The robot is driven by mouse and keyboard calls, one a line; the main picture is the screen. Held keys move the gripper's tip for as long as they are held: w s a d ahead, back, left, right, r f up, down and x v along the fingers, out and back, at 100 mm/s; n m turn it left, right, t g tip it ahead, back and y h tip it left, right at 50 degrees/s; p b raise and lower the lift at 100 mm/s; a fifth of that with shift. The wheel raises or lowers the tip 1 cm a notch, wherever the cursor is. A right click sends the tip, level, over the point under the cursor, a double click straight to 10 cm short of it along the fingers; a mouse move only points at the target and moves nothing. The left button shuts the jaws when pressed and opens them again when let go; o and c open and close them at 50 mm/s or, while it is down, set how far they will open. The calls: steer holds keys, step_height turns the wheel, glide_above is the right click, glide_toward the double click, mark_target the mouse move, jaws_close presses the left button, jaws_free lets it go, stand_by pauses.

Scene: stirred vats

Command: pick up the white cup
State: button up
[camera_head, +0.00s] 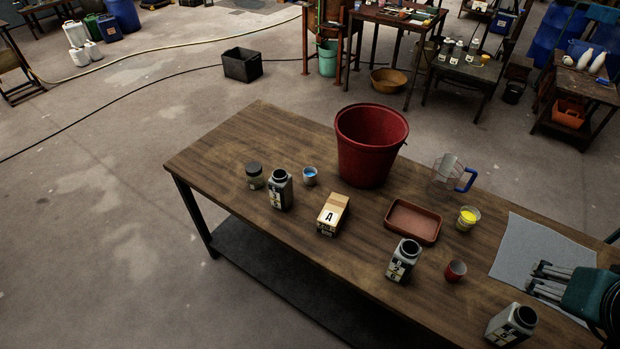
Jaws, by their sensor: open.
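A small pale cup (310,176) with blue contents stands on the wooden table, left of the red bucket. Another small pale cup (467,218) with yellow contents stands right of the brown tray. I cannot tell which of these is the white cup; no plain white cup shows clearly. A small red cup (455,270) stands nearer the front. My gripper (537,279) is open and empty at the right, over the grey mat, its fingers pointing left. It is apart from all the cups.
The grey mat (525,240) lies at right.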

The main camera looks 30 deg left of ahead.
steer(key=w+a+r+n+g+y+p, duration=0.1)
steer(key=w+a+r+n+g, duration=0.15)
steer(key=w+a+r, duration=0.5)
steer(key=w+a+r+n+g+p, duration=0.1)
steer(key=w+a+r+n, duration=0.35)
steer(key=w+a, duration=0.5)
steer(key=w+a+n, duration=0.2)
steer(key=a, duration=0.5)
steer(key=w+a+n, duration=0.1)
steer(key=w+a, duration=0.2)
steer(key=a, duration=0.4)
steer(key=n+g+h+p, duration=0.1)
steer(key=n+g+p, duration=0.25)
steer(key=n, duration=0.45)
glide_above(310, 177)
steer(key=w+a, duration=0.1)
steer(key=w, duration=0.1)
step_height(310, 177, down, 10)
step_height(310, 177, down, 24)
steer(key=shift+r+b, duration=0.15)
steer(key=shift+b, duration=0.3)
steer(key=shift+w+a, duration=0.1)
